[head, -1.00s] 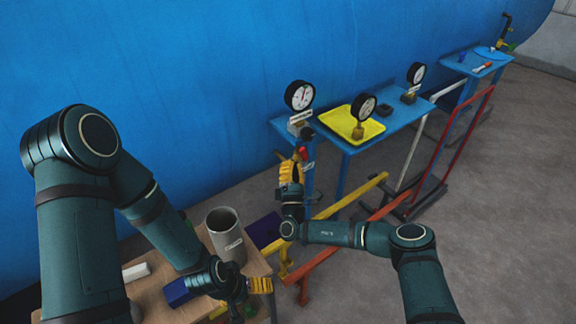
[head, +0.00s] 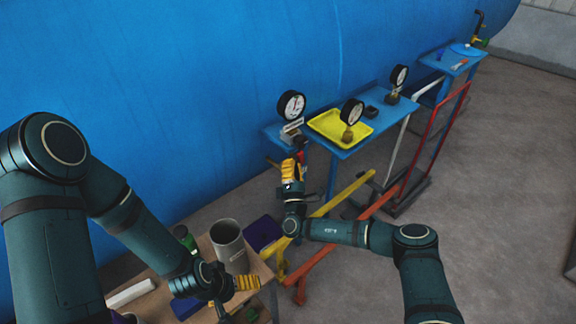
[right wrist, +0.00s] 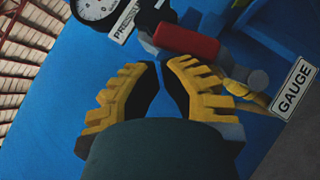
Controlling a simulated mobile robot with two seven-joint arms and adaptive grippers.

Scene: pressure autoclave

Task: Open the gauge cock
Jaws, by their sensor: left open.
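The gauge cock's red handle (head: 299,156) sits below the pressure gauge (head: 291,104) on the blue vessel. In the right wrist view the red handle (right wrist: 187,42) lies just beyond my fingertips, with a grey fitting around it and a GAUGE label (right wrist: 295,90) to its right. My right gripper (head: 291,168) is close below the handle in the head view. Its yellow fingers (right wrist: 163,68) are apart in the wrist view, with nothing between them. My left gripper (head: 247,283) is open over the wooden table at the lower left, far from the cock.
A blue shelf (head: 375,128) right of the cock bears a yellow tray (head: 325,123) and further gauges. Yellow rails (head: 345,193) and orange rails (head: 330,258) run below it. A grey cylinder (head: 229,240) stands on the wooden table (head: 205,243). Grey floor is free at right.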

